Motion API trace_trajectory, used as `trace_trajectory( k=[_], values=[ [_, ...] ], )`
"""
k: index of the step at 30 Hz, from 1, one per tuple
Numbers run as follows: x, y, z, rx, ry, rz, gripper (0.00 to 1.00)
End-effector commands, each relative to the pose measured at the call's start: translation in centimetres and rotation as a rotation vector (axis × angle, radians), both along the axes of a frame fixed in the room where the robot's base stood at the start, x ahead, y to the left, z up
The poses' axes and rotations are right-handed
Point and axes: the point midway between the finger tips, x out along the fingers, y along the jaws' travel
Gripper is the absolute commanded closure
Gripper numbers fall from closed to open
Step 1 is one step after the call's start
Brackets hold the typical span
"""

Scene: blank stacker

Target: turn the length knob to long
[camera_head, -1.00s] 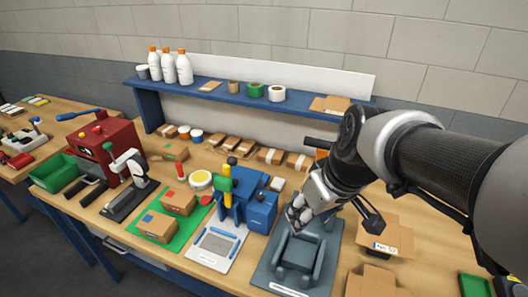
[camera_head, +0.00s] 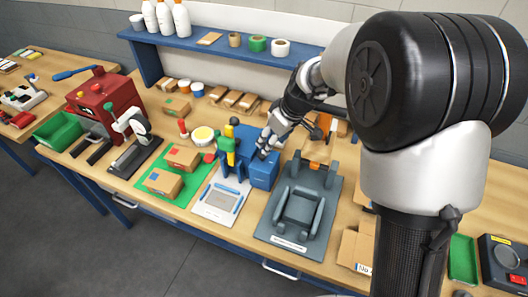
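My gripper (camera_head: 266,147) is at the right side of the blue machine (camera_head: 236,172), over or against its blue box (camera_head: 263,171). Its fingertips are small and dark here, so I cannot tell whether they are open or touching the box. A length knob cannot be made out by any readable label. A dark control box (camera_head: 489,277) at the lower right edge carries a round grey dial (camera_head: 507,257) and a red part.
A grey fixture (camera_head: 268,222) stands just right of the blue machine. A green mat (camera_head: 190,196) with cardboard boxes lies to its left. The blue shelf (camera_head: 200,45) with bottles and tape rolls runs behind. My arm hides much of the right side.

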Motion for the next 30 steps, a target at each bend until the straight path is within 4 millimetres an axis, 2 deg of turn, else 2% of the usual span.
trace_trajectory(
  k=[1, 6, 12, 18, 26, 30],
  values=[
    [0.2, 0.3, -1.3, -0.001, 0.003, 0.001, 0.56],
    [1.1, 1.4, -4.6, -0.001, 0.004, 0.0, 0.56],
    [2.0, 2.2, -7.4, 0.0, 0.002, -0.001, 0.56],
    [2.4, 2.6, -8.4, 0.0, 0.0, -0.001, 0.56],
    [2.4, 2.6, -8.5, 0.0, 0.0, -0.001, 0.56],
    [2.4, 2.6, -8.5, 0.0, 0.0, -0.001, 0.65]
  ],
)
